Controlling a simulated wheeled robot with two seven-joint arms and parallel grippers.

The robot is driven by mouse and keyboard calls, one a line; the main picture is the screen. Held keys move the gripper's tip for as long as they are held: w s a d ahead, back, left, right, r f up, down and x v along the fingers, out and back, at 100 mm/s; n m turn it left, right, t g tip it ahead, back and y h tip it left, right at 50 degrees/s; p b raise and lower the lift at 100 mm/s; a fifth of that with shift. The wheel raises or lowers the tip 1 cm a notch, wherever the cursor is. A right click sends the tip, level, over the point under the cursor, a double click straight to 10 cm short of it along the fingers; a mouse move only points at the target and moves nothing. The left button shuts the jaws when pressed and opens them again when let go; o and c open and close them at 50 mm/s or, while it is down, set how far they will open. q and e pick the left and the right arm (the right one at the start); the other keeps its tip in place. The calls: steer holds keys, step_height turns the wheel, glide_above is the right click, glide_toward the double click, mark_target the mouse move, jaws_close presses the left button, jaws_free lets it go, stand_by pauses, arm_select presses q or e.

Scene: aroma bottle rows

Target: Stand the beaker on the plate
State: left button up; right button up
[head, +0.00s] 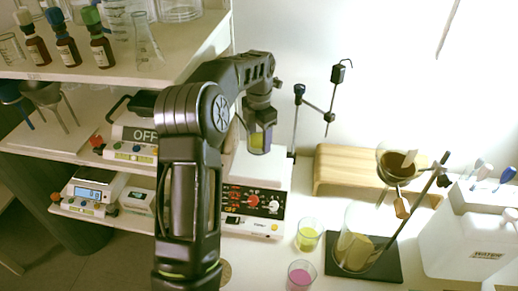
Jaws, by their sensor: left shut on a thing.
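My left gripper (260,121) points down and is shut on a small glass beaker (259,143) with yellow liquid. The beaker is upright, and the gripper hides its upper part. Below and around it in the picture is the white hot plate (268,172), with a dark control panel (255,201) on its front. The beaker overlaps the far part of the plate's top. I cannot tell whether its base touches the plate. My left arm hides the plate's left side. My right gripper is not in view.
A beaker of yellow liquid (308,236) and one of pink liquid (300,276) stand right of the plate. A stand with a funnel (396,166), a wooden riser (340,163) and a white water container (462,240) are further right. Shelves with bottles (66,50) and balances are left.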

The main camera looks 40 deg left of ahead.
mark_target(259, 149)
arm_select(q)
steer(key=shift+f, duration=0.45)
steer(key=shift+f+p, duration=0.4)
steer(key=shift+f, duration=1.45)
steer(key=shift+f, duration=0.2)
steer(key=o, duration=1.6)
steer(key=shift+r, duration=0.2)
step_height(259, 149, up, 12)
steer(key=shift+b, duration=0.35)
